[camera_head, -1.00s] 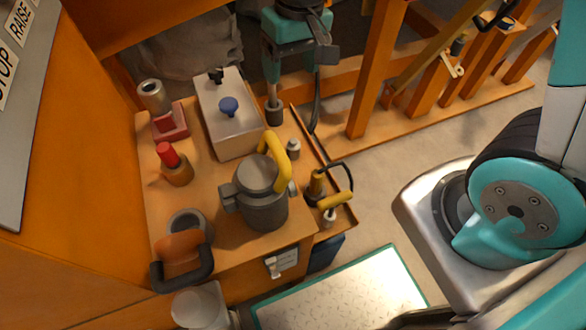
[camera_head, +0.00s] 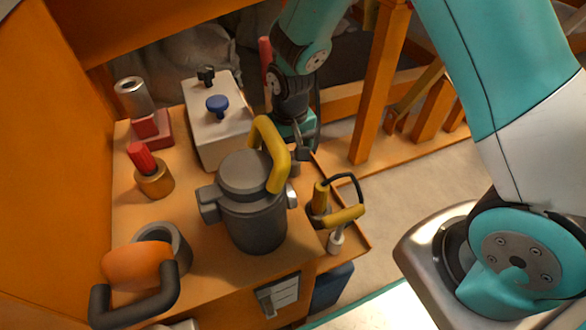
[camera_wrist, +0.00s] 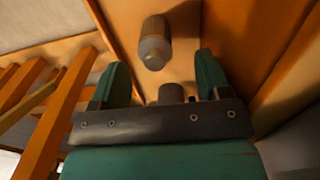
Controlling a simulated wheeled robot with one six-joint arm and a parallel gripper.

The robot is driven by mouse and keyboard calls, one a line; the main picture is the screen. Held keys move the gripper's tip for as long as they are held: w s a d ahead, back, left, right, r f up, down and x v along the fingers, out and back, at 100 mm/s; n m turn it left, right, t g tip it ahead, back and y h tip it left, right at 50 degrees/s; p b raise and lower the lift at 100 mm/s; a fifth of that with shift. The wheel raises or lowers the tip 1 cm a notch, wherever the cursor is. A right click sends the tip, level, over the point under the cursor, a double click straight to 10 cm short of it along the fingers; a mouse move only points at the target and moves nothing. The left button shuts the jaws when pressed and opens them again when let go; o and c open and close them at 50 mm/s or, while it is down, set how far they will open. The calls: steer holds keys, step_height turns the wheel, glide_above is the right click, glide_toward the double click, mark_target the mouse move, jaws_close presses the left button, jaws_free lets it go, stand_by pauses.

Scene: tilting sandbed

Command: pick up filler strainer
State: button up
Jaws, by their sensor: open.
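The filler strainer is not labelled; I take it to be one of two small grey cylinders near my gripper. In the wrist view, a pale-topped grey cylinder (camera_wrist: 154,45) stands beyond the fingertips. A darker cylinder (camera_wrist: 171,93) shows between the fingers, partly hidden by the gripper bar. My gripper (camera_wrist: 163,72) is open and empty, with a teal finger on each side. In the head view my gripper (camera_head: 303,148) points down at the right back of the orange bench, beside the white box. It hides most of a small grey cylinder (camera_head: 294,168) there.
A grey canister (camera_head: 252,215) with a yellow handle stands close in front. The white box (camera_head: 222,135) with a blue knob is to the left. A yellow-handled tool (camera_head: 322,198) stands at the right edge. Orange posts (camera_head: 378,90) rise behind, right.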

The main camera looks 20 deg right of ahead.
mark_target(293, 163)
steer(key=f, duration=0.2)
steer(key=f+b, duration=0.1)
steer(key=f, duration=0.1)
steer(key=f+b, duration=0.1)
steer(key=f, duration=0.1)
steer(key=shift+d, duration=0.3)
steer(key=shift+r, duration=0.1)
steer(key=c, duration=1)
